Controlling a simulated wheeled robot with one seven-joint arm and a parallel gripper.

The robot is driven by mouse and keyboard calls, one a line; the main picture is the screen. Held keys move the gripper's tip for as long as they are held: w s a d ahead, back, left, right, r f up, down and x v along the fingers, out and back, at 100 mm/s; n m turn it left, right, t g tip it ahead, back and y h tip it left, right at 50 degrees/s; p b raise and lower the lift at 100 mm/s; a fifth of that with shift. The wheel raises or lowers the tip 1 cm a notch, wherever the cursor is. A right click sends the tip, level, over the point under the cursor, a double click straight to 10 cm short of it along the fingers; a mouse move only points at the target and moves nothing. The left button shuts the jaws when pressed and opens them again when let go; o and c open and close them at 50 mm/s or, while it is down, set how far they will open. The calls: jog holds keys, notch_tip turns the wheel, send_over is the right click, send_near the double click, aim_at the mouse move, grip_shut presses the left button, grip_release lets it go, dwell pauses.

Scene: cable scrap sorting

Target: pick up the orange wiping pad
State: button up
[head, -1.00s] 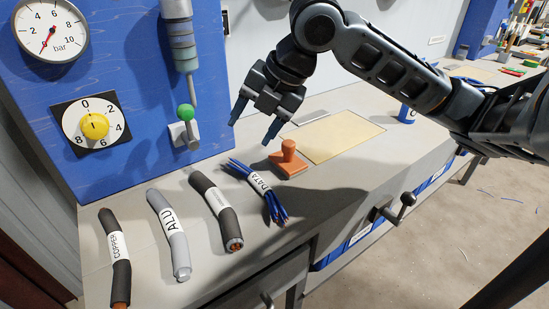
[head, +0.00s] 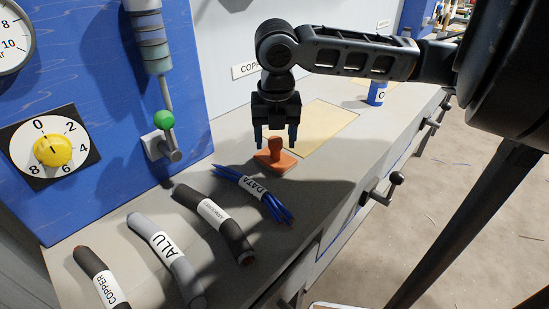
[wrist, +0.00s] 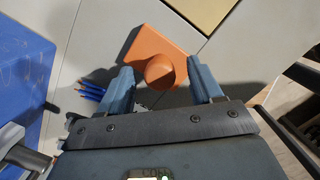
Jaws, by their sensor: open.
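The orange wiping pad (head: 275,160) lies on the grey bench, a flat square base with an upright round knob. In the head view my gripper (head: 276,138) points down, just above the pad, with a finger on either side of the knob. In the wrist view the pad (wrist: 160,58) lies ahead of and between my open, empty fingers (wrist: 163,82), with the knob near the middle of the gap. I cannot tell whether the fingers touch the pad.
The blue DATA cable bundle (head: 255,190) lies close to the pad's near side. A blue panel (head: 100,130) with a green-knobbed lever (head: 163,122) stands at left. A tan plate (head: 325,125) lies behind.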

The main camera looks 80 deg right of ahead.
jog(key=shift+d+f, duration=0.1)
jog(key=shift+f, duration=0.65)
jog(key=shift+c, duration=0.3)
jog(key=c, duration=1.1)
jog(key=shift+w+r, duration=0.1)
